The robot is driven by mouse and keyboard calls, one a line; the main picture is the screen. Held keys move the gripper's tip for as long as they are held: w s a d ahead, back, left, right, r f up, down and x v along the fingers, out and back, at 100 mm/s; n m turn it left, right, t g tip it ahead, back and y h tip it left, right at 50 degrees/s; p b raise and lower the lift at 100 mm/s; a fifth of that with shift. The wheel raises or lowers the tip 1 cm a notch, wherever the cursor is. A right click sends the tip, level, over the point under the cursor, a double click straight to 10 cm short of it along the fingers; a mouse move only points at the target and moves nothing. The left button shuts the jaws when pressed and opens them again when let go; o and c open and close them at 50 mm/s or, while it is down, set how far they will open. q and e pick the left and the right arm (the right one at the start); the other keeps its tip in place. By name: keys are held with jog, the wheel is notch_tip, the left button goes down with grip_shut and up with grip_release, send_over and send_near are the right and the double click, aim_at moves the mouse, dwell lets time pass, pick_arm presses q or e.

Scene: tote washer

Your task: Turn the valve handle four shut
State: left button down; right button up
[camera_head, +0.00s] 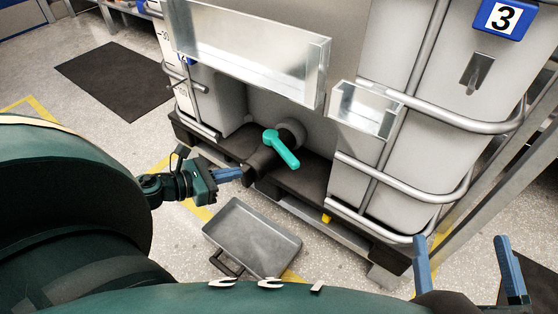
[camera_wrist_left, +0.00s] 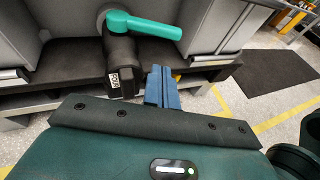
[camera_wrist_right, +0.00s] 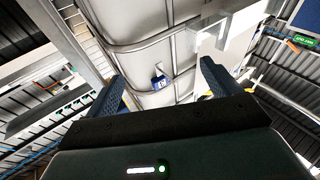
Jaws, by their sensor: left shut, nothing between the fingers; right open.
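The teal valve handle (camera_head: 282,149) sits on a dark outlet valve (camera_head: 262,160) low in the recess of a pale tank. My left gripper (camera_head: 237,174) is shut and empty, left of and below the handle. Its blue fingers (camera_wrist_left: 161,80) are apart from the handle in the left wrist view. My right gripper (camera_head: 462,243) is open and empty, far to the right of the valve.
A grey metal tray (camera_head: 240,222) lies on the floor below the valve. Metal cage bars (camera_head: 400,187) and clear boxes (camera_head: 365,108) project around the recess. A blue plate reading 3 (camera_head: 504,17) is at top right. A dark mat (camera_head: 115,78) lies on the floor left.

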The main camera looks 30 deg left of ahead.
pick_arm(q)
jog(key=b, duration=0.2)
send_near(287, 159)
jog(key=w+f, duration=0.2)
jog(key=w, duration=0.1)
jog(key=w+f, duration=0.1)
jog(key=shift+w+d+f, duration=0.2)
jog(key=shift+w+d, duration=0.1)
jog(key=shift+w, duration=0.1)
jog(key=shift+w+d, duration=0.4)
jog(key=shift+w, duration=0.3)
pick_arm(e)
jog(key=shift+w+r+n+t+y, duration=0.3)
jog(key=shift+r+n+t+y, duration=0.15)
jog(key=shift+r, duration=0.3)
